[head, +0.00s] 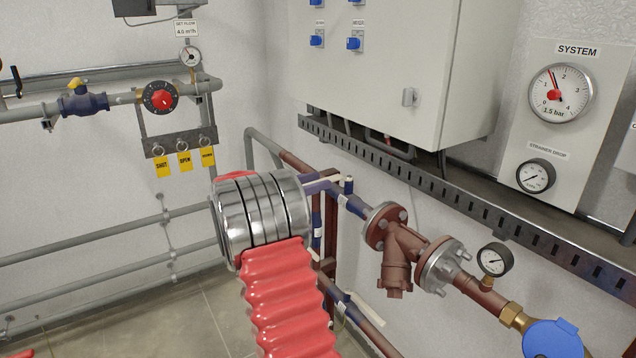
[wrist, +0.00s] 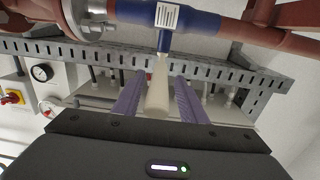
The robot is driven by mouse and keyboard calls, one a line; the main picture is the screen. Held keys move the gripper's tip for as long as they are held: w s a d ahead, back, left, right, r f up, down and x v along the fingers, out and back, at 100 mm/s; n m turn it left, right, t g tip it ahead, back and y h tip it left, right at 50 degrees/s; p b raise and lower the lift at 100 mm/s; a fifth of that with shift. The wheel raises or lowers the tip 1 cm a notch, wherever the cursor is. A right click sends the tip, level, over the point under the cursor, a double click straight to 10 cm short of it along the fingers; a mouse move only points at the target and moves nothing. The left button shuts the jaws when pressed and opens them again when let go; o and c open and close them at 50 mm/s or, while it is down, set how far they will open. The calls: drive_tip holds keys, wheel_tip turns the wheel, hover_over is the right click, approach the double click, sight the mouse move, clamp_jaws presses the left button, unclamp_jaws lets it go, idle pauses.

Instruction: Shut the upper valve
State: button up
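The upper valve is a blue body (head: 352,205) on the pipe left of the brown flanged strainer. Its cream lever (head: 333,181) points left towards my gripper. In the wrist view, the blue valve body (wrist: 190,20) is at the top, and the cream lever (wrist: 158,88) reaches down between the purple fingers of my gripper (wrist: 161,78). The fingers are apart, with a gap visible on the lever's right side; the left finger is very close to it. Contact cannot be told. In the head view, my wrist hides most of the gripper.
A lower valve with a cream lever (head: 367,308) sits beneath on another pipe. The brown strainer (head: 398,255), a small gauge (head: 495,259) and a perforated cable tray (head: 470,215) are to the right. A grey cabinet (head: 385,70) hangs above.

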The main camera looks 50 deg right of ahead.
drive_tip(key=v, duration=1.3)
drive_tip(key=shift+a, duration=0.2)
drive_tip(key=shift+w+f, duration=0.1)
